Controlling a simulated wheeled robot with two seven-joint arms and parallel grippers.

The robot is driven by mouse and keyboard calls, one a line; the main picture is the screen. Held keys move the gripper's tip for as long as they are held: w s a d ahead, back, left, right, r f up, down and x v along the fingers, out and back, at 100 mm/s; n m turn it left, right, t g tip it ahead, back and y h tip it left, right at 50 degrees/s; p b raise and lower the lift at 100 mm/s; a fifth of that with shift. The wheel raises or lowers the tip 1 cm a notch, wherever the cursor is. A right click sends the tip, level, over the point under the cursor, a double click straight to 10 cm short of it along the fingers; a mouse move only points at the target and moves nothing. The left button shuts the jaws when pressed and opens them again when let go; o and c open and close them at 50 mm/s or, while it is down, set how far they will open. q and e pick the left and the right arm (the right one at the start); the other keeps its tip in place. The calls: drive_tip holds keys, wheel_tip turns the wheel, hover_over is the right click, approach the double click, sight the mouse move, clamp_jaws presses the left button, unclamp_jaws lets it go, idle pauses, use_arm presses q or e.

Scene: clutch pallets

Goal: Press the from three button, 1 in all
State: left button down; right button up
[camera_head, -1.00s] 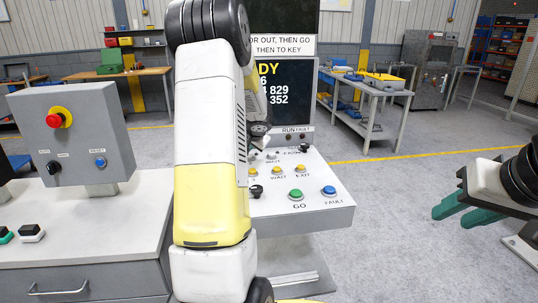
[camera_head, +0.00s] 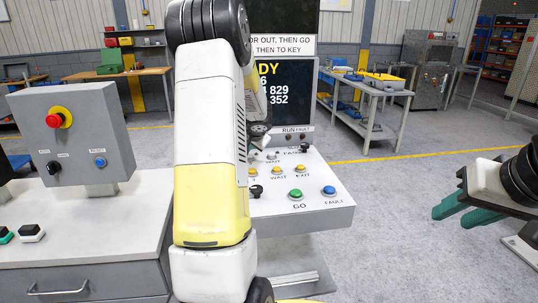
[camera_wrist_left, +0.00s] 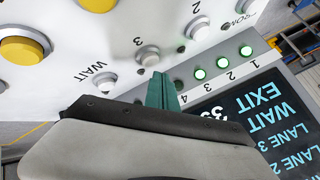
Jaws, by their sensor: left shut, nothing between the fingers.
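In the left wrist view the panel is upside down. There my left gripper (camera_wrist_left: 162,90) is shut and empty, its green fingers just beside a white button (camera_wrist_left: 148,57). I cannot tell whether they touch it. The labels 3, 2, WAIT and FROM show nearby; which button the 3 belongs to is unclear. My right gripper (camera_head: 452,214) is open, empty and far right.
A dark display (camera_head: 285,95) rises behind the buttons; several lit green lamps (camera_wrist_left: 223,62) line its edge in the wrist view. Yellow buttons (camera_wrist_left: 22,48) lie close by. A control box with a red emergency stop (camera_head: 54,120) stands at left.

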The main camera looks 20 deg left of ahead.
use_arm(q)
drive_tip(key=shift+f, duration=0.1)
idle(0.7)
drive_tip(key=shift+f, duration=0.3)
drive_tip(key=shift+f, duration=0.5)
idle(0.7)
drive_tip(key=shift+r, duration=0.9)
drive_tip(key=shift+r, duration=0.1)
drive_tip(key=shift+r, duration=2.4)
